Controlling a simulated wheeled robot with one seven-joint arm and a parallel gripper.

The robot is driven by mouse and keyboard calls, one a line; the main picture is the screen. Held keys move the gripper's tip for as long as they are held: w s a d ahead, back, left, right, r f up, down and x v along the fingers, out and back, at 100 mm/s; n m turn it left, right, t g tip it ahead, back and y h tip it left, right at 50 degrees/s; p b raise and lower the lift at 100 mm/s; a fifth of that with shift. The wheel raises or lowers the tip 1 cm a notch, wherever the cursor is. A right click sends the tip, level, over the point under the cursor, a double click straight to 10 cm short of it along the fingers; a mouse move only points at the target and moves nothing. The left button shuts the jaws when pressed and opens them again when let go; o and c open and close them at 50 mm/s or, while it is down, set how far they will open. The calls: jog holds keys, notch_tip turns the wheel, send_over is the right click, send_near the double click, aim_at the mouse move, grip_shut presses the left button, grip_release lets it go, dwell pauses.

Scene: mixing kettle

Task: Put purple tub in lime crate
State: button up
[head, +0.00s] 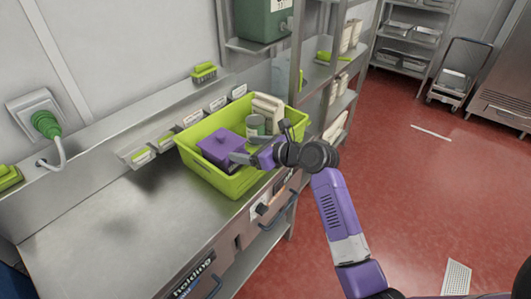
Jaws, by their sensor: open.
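The lime crate (240,183) stands at the far right end of the steel counter. I cannot tell whether a finger touches the tub.
A grey-green can (255,126) and a cream container (267,106) also stand in the crate. Small labelled bins and a lime brush (204,71) line the wall ledge. The counter (120,220) is clear at left. A shelf rack (343,75) stands behind the crate.

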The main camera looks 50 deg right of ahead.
jog(key=v, duration=1.1)
jog(key=s+a+f+n+h, duration=0.1)
jog(key=s+a+f+n, duration=0.5)
jog(key=a+n, duration=0.15)
jog(key=s+a+f+n+h, duration=0.1)
jog(key=s+a+f+n, duration=0.5)
jog(key=a, duration=0.3)
jog(key=s+a+r+n, duration=0.4)
jog(key=s+n, duration=0.4)
jog(key=n, duration=0.3)
jog(key=s+a+r+n+t+y, duration=0.1)
jog(key=s+a+r+n, duration=0.3)
jog(key=s+n, duration=0.5)
jog(key=shift+s+r+n+y+b, duration=0.3)
jog(key=shift+r+n, duration=0.1)
jog(key=shift+n, duration=0.65)
notch_tip(320, 180, down, 2)
jog(key=shift+b, duration=0.9)
